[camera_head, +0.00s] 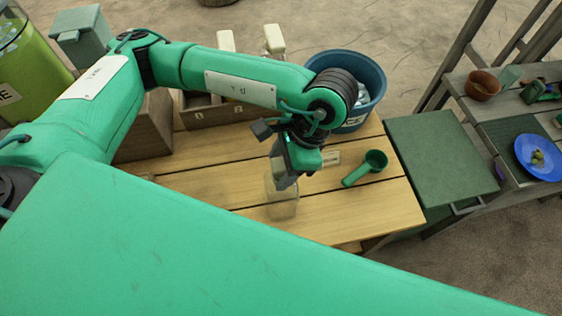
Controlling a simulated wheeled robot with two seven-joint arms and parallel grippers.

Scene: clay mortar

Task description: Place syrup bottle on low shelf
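A clear, pale container (283,207), which may be the syrup bottle, stands on the wooden slatted table (345,215). My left gripper (284,180) points down at its top, and its fingers overlap the container in the picture. The gripper hides the upper part, and I cannot tell whether the fingers are closed on it. A wooden rack (455,82) at the right has shelf levels, but I cannot tell which is the low shelf. My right gripper is out of view.
A green scoop (368,165) lies right of the gripper. A blue bucket (372,75) with ice-like pieces stands behind. A green-topped box (440,155) adjoins the table's right end. A blue plate (535,150) and a brown bowl (483,84) sit on the rack.

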